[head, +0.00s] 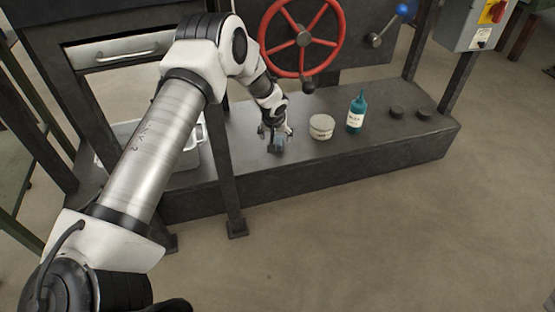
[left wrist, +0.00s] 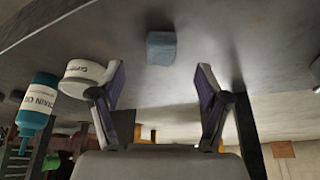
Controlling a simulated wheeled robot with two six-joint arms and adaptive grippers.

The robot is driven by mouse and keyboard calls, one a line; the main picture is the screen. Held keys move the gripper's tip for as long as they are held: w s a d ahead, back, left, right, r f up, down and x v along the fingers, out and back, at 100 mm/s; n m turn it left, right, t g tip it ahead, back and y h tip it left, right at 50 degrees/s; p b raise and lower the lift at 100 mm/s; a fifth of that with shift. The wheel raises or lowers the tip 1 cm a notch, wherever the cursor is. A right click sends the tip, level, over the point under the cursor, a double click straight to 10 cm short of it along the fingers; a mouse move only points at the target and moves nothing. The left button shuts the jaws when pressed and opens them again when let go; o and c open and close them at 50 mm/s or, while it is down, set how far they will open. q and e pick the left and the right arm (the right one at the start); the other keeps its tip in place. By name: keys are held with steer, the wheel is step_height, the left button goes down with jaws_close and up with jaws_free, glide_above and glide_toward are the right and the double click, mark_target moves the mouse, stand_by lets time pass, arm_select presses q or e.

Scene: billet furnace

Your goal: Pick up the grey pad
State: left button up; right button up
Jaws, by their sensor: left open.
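The grey pad (left wrist: 161,48) is a small blue-grey block lying on the dark bench top in the left wrist view, centred just beyond the fingertips. In the head view, the pad (head: 279,142) is small and partly covered by the gripper. My left gripper (head: 276,133) is over the pad at the bench. In the left wrist view my left gripper (left wrist: 162,85) has its fingers spread wide with nothing between them. I cannot tell the exact gap to the pad. My right gripper is not in view.
A white tub (head: 321,127) and a teal bottle (head: 356,112) stand right of the gripper on the bench (head: 330,165). Two dark discs (head: 410,112) lie farther right. A red handwheel (head: 303,37) is above, and a light tray (head: 119,137) is at left.

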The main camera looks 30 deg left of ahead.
arm_select(q)
steer(key=b+x, duration=0.4)
steer(key=x, duration=0.1)
steer(key=b+x, duration=0.2)
steer(key=x, duration=0.1)
steer(key=shift+w+a+r, duration=0.15)
steer(key=shift+w+a, duration=0.1)
steer(key=shift+r, duration=0.25)
steer(key=c, duration=0.9)
steer(key=shift+c, duration=0.3)
